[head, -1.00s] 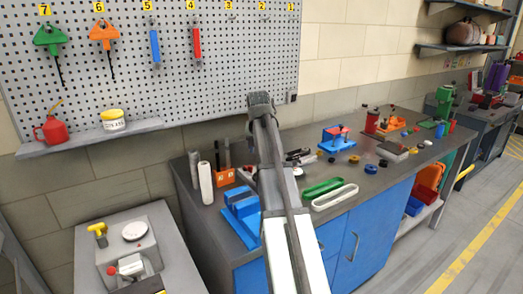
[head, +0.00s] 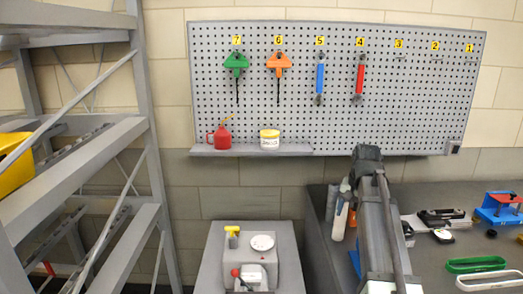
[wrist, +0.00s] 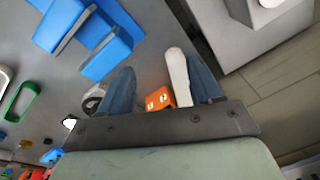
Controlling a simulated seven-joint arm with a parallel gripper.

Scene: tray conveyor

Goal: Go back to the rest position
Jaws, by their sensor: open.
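My gripper (wrist: 161,68) shows in the wrist view with its two blue-grey fingers apart and nothing held between them. Beyond the fingers are an orange block with holes (wrist: 160,98) and a white cylinder (wrist: 178,68). Their distance from the fingertips is hard to judge. In the head view my arm reaches up from the bottom right over the dark workbench (head: 440,205). The gripper itself is hidden behind the arm there.
A blue fixture (wrist: 85,35) stands on the bench at upper left in the wrist view. In the head view are a pegboard (head: 400,110) with hanging tools, a ledge (head: 215,152), a grey cabinet (head: 210,265) and a metal rack (head: 85,170) at left.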

